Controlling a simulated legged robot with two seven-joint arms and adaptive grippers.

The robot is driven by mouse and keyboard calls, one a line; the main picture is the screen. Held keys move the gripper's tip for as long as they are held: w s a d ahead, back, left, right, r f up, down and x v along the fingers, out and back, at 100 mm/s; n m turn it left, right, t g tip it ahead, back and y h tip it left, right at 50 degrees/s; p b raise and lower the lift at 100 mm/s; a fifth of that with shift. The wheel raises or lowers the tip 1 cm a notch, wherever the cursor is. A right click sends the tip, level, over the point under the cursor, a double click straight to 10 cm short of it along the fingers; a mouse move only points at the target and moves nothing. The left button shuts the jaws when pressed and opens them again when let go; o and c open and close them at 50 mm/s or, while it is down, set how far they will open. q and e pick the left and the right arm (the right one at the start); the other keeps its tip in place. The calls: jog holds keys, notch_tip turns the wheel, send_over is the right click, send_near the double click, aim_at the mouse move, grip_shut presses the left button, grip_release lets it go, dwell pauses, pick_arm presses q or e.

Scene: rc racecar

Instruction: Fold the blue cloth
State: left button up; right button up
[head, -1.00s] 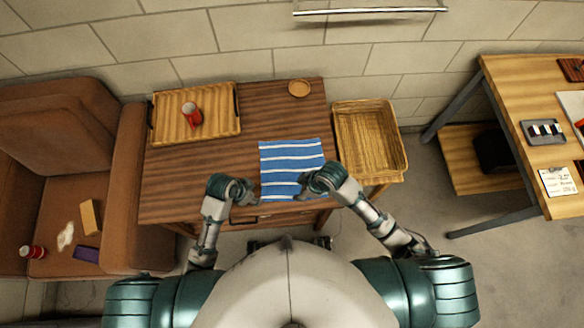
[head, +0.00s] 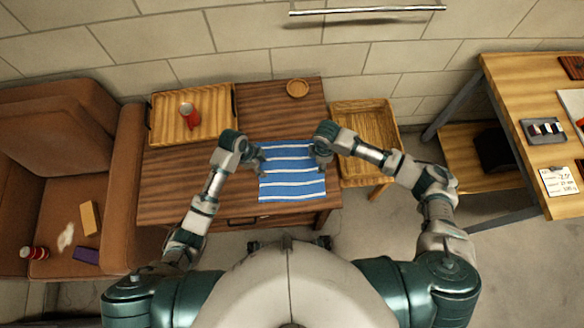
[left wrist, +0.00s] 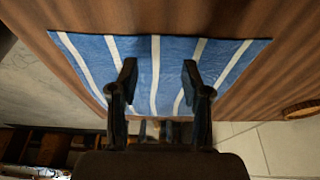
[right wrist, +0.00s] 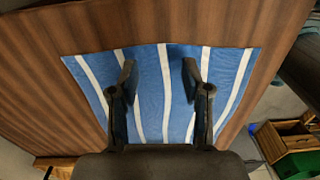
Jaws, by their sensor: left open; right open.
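The blue cloth (head: 292,186) with white stripes lies spread flat on the wooden table (head: 190,185), near its front right. My left gripper (head: 262,160) is open at the cloth's left edge, towards its far half. My right gripper (head: 318,158) is open at the cloth's right edge, near the far corner. In the left wrist view the open fingers (left wrist: 160,78) show in front of the cloth (left wrist: 143,65). In the right wrist view the open fingers (right wrist: 160,75) also show in front of the cloth (right wrist: 150,95). Neither gripper holds cloth. Whether the fingertips touch it I cannot tell.
A wooden tray (head: 165,130) with a red mug (head: 190,116) stands at the table's back left. A round coaster (head: 298,88) lies at the back right. A brown sofa (head: 125,190) is on the left.

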pick_arm(q)
jog(key=shift+f, duration=0.5)
pick_arm(e)
jog(key=shift+f, duration=0.55)
pick_arm(q)
jog(key=shift+a+f, duration=0.2)
jog(key=shift+f, duration=0.05)
pick_arm(e)
jog(key=shift+a+f, duration=0.15)
jog(key=shift+f, duration=0.05)
pick_arm(q)
jog(key=shift+a+f, duration=0.15)
jog(key=shift+a, duration=0.3)
pick_arm(e)
jog(key=shift+a, duration=0.45)
